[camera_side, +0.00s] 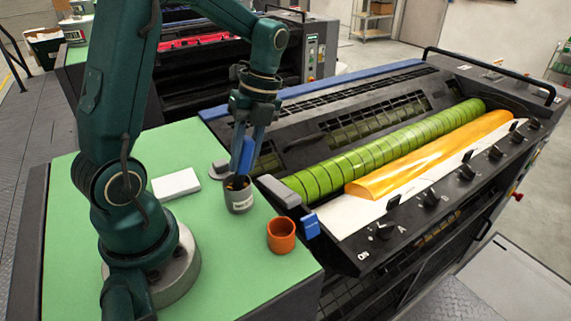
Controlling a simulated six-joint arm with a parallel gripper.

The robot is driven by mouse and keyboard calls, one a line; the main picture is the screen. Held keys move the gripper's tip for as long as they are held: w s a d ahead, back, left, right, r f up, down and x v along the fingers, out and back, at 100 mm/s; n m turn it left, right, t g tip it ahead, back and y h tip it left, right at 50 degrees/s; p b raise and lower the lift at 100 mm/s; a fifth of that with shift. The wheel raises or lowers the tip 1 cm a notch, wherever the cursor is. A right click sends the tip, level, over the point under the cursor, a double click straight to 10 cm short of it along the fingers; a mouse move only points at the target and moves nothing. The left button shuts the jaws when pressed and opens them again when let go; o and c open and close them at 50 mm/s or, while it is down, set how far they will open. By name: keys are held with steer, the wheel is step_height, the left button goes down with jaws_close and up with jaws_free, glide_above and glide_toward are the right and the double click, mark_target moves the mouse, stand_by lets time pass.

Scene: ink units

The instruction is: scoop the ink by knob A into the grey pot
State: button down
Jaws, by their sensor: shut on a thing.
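My gripper (250,133) points down over the left table and is shut on a blue-handled scoop (246,157). The scoop's lower end is at the mouth of the grey pot (238,200) and partly hidden by the rim. The grey pot stands upright on the green table top, with a small label on its front. Orange ink (430,156) lies in a long band along the green roller. Its near end is close to knob A (386,229), which is on the black front panel of the unit.
An orange pot (281,236) stands near the table's right edge. A white block (176,185) lies left of the grey pot. A grey piece and a blue piece (311,226) sit at the roller's near end. The green table (80,240) is mostly clear at the front.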

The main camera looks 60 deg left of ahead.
steer(key=shift+r, duration=4.75)
